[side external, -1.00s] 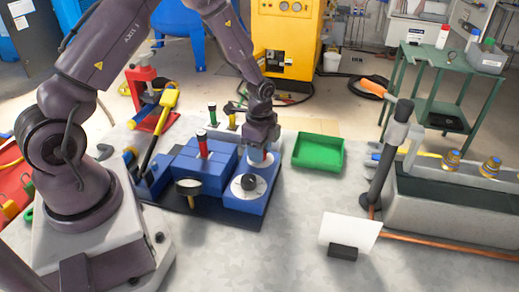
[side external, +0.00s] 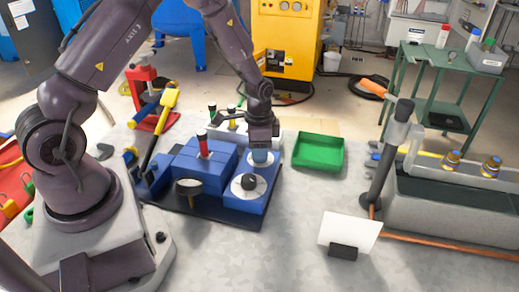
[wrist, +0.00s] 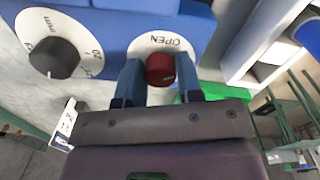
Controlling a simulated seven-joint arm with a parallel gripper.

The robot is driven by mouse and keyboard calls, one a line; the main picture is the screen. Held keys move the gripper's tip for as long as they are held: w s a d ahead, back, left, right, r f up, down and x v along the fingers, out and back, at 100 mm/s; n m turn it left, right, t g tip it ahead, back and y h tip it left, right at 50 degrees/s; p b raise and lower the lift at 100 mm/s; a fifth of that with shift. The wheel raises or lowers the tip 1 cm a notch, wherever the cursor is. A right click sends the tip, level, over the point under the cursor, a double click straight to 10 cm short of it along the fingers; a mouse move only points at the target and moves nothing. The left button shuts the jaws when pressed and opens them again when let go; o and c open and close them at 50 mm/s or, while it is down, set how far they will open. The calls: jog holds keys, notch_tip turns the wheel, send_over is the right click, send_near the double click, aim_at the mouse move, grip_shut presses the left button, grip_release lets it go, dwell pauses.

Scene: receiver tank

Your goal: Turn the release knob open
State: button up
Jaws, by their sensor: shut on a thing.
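The release knob is a dark red round knob (wrist: 160,69) on a white dial plate (wrist: 178,42) marked OPEN in the wrist view. My gripper (wrist: 160,75) has its two blue fingers on either side of the knob, shut on it. In the side external view my gripper (side external: 260,156) points down over the back right of the blue tank unit (side external: 232,202). The knob is hidden there behind the fingers. I cannot tell the knob's exact angle, as no pointer mark shows clearly.
A second white dial with a black knob (wrist: 54,58) sits beside it, also in the side external view (side external: 249,182). A gauge (side external: 188,187) and a red-topped post (side external: 202,142) stand to the left. A green tray (side external: 318,152) lies to the right.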

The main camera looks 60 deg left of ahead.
jog(key=n, duration=0.6)
jog(key=shift+n, duration=0.3)
jog(key=n, duration=0.5)
jog(key=shift+d, duration=0.15)
jog(key=shift+n, duration=0.3)
jog(key=o, duration=0.9)
jog(key=shift+o, duration=0.2)
notch_tip(320, 180, up, 13)
jog(key=shift+s+a, duration=0.15)
jog(key=shift+a, duration=0.05)
